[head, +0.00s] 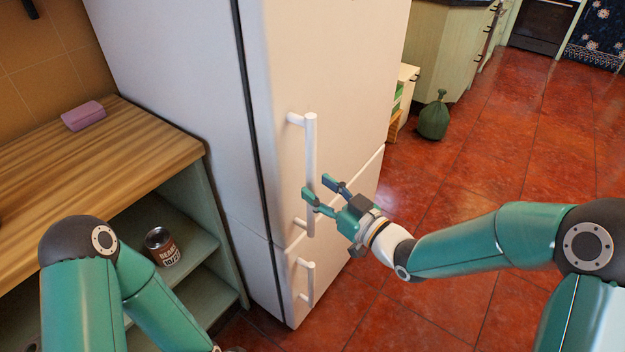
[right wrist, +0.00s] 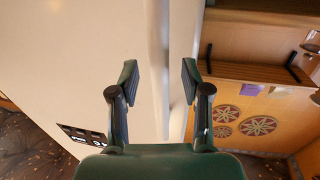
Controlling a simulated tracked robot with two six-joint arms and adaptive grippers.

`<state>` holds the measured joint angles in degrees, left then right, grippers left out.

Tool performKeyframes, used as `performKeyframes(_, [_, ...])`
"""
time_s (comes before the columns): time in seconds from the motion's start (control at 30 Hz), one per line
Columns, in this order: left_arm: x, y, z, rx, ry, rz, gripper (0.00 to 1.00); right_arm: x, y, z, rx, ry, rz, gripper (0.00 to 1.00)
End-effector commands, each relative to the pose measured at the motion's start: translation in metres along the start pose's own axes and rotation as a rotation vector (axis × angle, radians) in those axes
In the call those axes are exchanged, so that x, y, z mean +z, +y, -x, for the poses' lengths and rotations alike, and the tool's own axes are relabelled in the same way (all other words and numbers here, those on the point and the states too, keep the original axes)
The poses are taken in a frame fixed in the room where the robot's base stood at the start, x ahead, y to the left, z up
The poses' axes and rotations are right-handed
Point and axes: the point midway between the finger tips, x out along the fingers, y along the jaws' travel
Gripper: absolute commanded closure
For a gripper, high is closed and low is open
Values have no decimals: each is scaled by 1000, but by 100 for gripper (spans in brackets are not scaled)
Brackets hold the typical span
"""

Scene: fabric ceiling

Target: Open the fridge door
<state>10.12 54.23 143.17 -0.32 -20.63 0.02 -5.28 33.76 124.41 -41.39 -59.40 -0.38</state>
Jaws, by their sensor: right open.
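The white fridge (head: 345,60) stands in the middle of the head view with its doors shut. Its upper door has a long upright white handle (head: 310,145). A shorter handle (head: 309,283) is on the lower door. My right gripper (head: 316,186) is open at the lower half of the upper handle, its fingers pointing at the door. In the right wrist view, an upright pale bar, seemingly the handle (right wrist: 160,65), shows between the open fingers (right wrist: 157,78). I cannot tell whether a finger touches it. My left arm shows at the lower left; its gripper is out of view.
A wooden counter (head: 100,165) with a pink sponge-like object (head: 83,116) adjoins the fridge on the left. A can (head: 161,246) stands on the green shelf below.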

Motion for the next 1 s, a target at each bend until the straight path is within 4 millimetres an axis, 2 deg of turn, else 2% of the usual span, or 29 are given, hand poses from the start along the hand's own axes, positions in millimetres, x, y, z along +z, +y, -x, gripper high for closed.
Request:
performKeyframes(0.03, [0, 1, 2, 0, 0, 0, 11, 0, -1, -9, -2, -1, -1, 52])
performKeyframes(0.2, [0, 1, 3, 0, 0, 0, 11, 0, 0, -26, -1, 0, -1, 52])
performKeyframes(0.57, [0, 1, 4, 0, 0, 0, 11, 1, 0, -31, 1, -1, -1, 52])
performKeyframes(0.67, [0, 1, 4, 0, 0, 0, 11, 0, 0, -31, 1, -1, -1, 66])
performKeyframes(0.87, [0, 1, 4, 0, 0, 0, 11, 0, 0, -31, 1, -1, -1, 99])
performKeyframes(1.0, [0, 1, 4, 0, 0, 0, 11, 0, 0, -31, 1, -1, -1, 100])
